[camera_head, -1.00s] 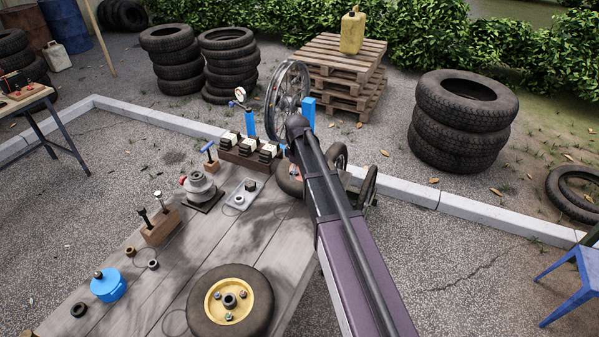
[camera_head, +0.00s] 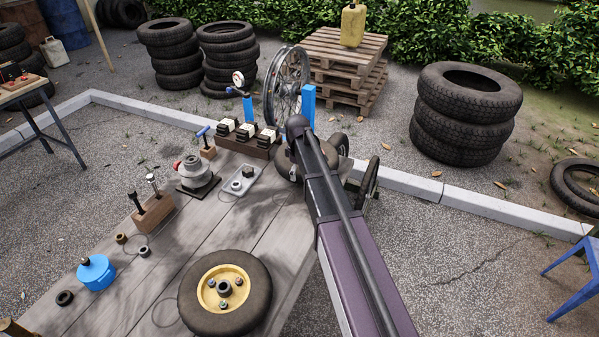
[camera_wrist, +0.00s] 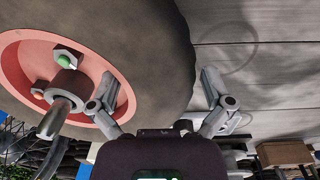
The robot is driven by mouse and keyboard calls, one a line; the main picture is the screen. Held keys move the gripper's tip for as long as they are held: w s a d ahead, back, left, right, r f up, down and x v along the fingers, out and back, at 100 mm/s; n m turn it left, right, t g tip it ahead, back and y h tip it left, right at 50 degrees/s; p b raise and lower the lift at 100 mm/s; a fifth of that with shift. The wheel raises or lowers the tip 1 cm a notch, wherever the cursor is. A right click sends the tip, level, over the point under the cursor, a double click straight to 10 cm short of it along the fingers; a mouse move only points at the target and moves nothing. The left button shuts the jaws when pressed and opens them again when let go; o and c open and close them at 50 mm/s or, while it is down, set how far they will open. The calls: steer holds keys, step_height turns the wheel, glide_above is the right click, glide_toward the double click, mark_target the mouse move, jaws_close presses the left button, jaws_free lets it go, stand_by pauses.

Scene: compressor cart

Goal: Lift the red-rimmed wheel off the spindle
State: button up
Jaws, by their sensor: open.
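The red-rimmed wheel (camera_wrist: 155,45) fills the upper left of the wrist view, with a dark tyre and a red rim (camera_wrist: 35,55). A metal spindle (camera_wrist: 66,88) comes out through its middle, with a nut and a green-tipped stud beside it. My gripper (camera_wrist: 158,76) is open. One finger is in front of the red rim and the other is beyond the tyre's outer edge, with the tyre's width between them in the picture. I cannot tell whether either finger touches. In the head view, part of a dark tyre (camera_head: 284,166) shows behind my arm, which hides its rim and my gripper.
A yellow-rimmed wheel (camera_head: 250,305) lies on the wooden deck (camera_head: 205,235). A wooden block with black-and-white pieces (camera_head: 262,150), a blue post (camera_head: 309,104) and a spoked wheel (camera_head: 270,95) stand near the far end. Stacked tyres (camera_head: 465,115) are on the ground right.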

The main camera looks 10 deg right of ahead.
steer(key=shift+f+b, duration=0.65)
steer(key=shift+f, duration=0.3)
steer(key=c, duration=1.1)
steer(key=o, duration=0.6)
steer(key=c, duration=0.5)
steer(key=shift+c, duration=0.2)
steer(key=shift+w+r+p, duration=0.15)
steer(key=shift+r+p, duration=5.05)
steer(key=shift+p, duration=0.05)
